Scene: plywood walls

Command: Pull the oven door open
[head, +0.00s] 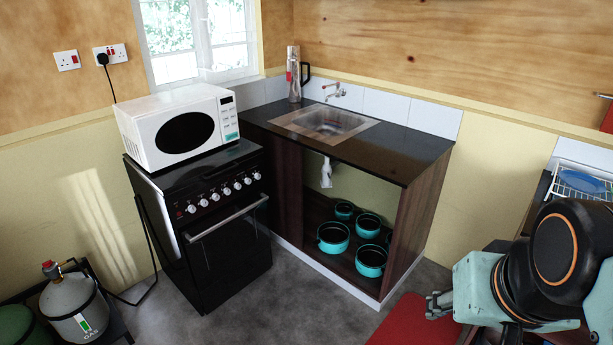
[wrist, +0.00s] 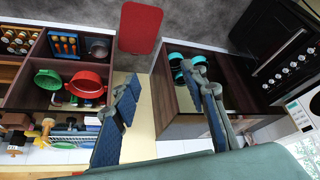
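The black oven (head: 225,265) stands upright against the left wall in the head view, its door shut. A silver bar handle (head: 227,218) runs across the top of the door, under a row of knobs. In the wrist view the oven (wrist: 262,28) is at the upper right, turned by the camera's tilt, with its handle (wrist: 281,52) showing. My gripper (head: 438,304) is at the lower right of the head view, well apart from the oven. In the wrist view my gripper (wrist: 160,84) has its two fingers spread wide with nothing between them.
A white microwave (head: 182,128) sits on the oven. To its right is a sink counter (head: 415,150) with turquoise pots (head: 333,237) below. A gas bottle (head: 75,308) stands at lower left. A red mat (head: 410,322) lies on the floor. Grey floor before the oven is clear.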

